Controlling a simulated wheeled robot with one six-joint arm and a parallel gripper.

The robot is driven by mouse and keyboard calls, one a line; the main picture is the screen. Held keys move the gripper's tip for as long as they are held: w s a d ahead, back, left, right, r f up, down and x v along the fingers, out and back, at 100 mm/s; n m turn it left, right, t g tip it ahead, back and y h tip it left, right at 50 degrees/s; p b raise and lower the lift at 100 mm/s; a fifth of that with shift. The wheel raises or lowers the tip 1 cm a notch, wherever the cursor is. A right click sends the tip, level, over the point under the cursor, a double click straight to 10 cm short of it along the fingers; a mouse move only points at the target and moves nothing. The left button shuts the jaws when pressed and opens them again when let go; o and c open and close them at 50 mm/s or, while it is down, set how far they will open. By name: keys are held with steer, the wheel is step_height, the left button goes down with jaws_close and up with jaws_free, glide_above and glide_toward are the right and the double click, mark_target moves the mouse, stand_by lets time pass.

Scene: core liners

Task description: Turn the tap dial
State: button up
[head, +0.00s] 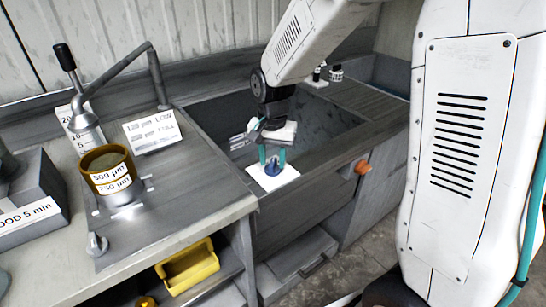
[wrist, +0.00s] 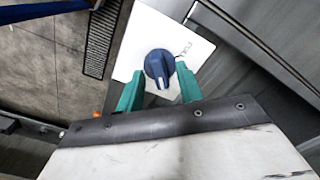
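The tap dial (wrist: 158,66) is a round blue knob with a raised grip bar and a white pointer line. It sits on a white square plate (wrist: 190,42) on the front of the sink cabinet. In the head view the dial (head: 273,169) shows just below my gripper (head: 271,158). My gripper also shows in the wrist view (wrist: 158,92), with its two teal fingers apart. The fingers stand on either side of the dial's lower part, with the dial between them. A gap seems to show at each side; I cannot tell whether either finger touches it.
An orange knob (head: 362,167) is on the cabinet front to the right. On the left counter stand labelled sieves (head: 108,172), a pipe-like fixture (head: 150,68) and a sign card (head: 152,132). A yellow bin (head: 188,268) sits on the shelf below.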

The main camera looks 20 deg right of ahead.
jaws_close()
steer(key=shift+n, duration=0.4)
steer(key=n, duration=0.3)
steer(key=shift+n, duration=0.4)
steer(key=n, duration=0.3)
steer(key=shift+n, duration=0.3)
steer(key=n, duration=1.1)
steer(key=shift+r+n, duration=0.1)
steer(key=shift+n, duration=0.3)
